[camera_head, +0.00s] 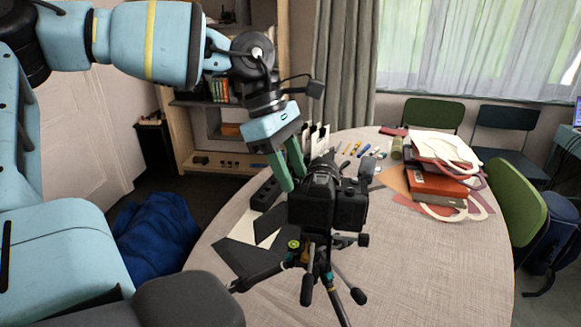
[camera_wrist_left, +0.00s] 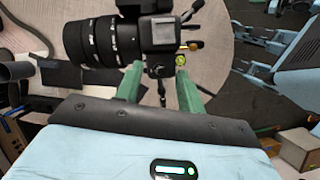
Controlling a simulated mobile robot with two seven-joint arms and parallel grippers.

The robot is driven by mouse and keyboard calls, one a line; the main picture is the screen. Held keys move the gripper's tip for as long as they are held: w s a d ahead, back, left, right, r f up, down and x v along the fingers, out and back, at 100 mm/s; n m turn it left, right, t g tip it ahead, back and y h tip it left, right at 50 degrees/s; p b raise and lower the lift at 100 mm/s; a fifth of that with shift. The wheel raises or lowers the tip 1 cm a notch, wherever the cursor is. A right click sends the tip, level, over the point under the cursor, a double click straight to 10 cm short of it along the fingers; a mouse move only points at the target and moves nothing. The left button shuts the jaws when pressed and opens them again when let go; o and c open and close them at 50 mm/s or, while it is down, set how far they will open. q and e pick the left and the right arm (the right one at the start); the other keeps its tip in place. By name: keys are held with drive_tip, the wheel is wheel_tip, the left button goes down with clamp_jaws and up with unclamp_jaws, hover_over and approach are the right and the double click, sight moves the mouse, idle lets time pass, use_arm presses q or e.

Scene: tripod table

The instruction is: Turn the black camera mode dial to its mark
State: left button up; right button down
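The black camera (camera_head: 349,208) stands on a tripod (camera_head: 318,277) at the round table's near side. In the left wrist view its lens (camera_wrist_left: 90,41) points left and its body (camera_wrist_left: 160,32) is at top centre. I cannot pick out the mode dial or its mark in either view. My left gripper (camera_head: 293,178) comes down from above, its green fingers at the camera's upper left. In the left wrist view the gripper (camera_wrist_left: 159,76) has its fingers spread apart, with nothing held between them. Whether a fingertip touches the camera is unclear. My right gripper is not in view.
The round table (camera_head: 430,265) has open cloth at its front right. Books and papers (camera_head: 440,180) are stacked at the right, with pens (camera_head: 355,149) at the back. Dark flat pieces (camera_head: 245,258) lie left of the tripod. Green chairs (camera_head: 520,200) stand behind and right.

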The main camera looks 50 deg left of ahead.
use_arm(q)
drive_tip(key=c, duration=0.7)
clamp_jaws()
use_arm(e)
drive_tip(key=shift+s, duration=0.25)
